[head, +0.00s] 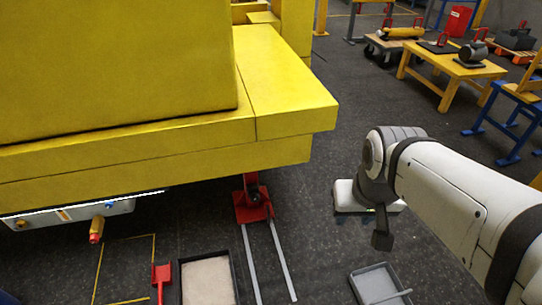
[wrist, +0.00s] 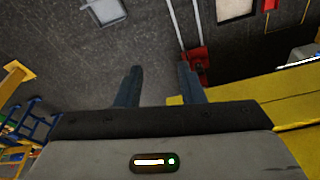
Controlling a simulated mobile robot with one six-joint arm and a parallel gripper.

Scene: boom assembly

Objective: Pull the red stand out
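The red stand (head: 252,205) is upright on the dark floor under the front edge of the big yellow structure (head: 170,150). Two pale rails (head: 266,262) run along the floor from its base toward the viewer. In the wrist view, the red stand (wrist: 199,60) shows just beyond the right finger, partly hidden by it. My gripper (wrist: 160,70) is open, with two dark fingers apart and nothing between them. The gap shows bare floor, and the fingers look well above the floor. In the head view my arm is to the right of the stand; its fingers cannot be made out.
A tray of pale material (head: 207,281) and a red shovel (head: 161,278) lie left of the rails. A grey tray (head: 372,283) is to their right. A yellow table (head: 452,70) stands far back right. Floor between the stand and my arm looks clear.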

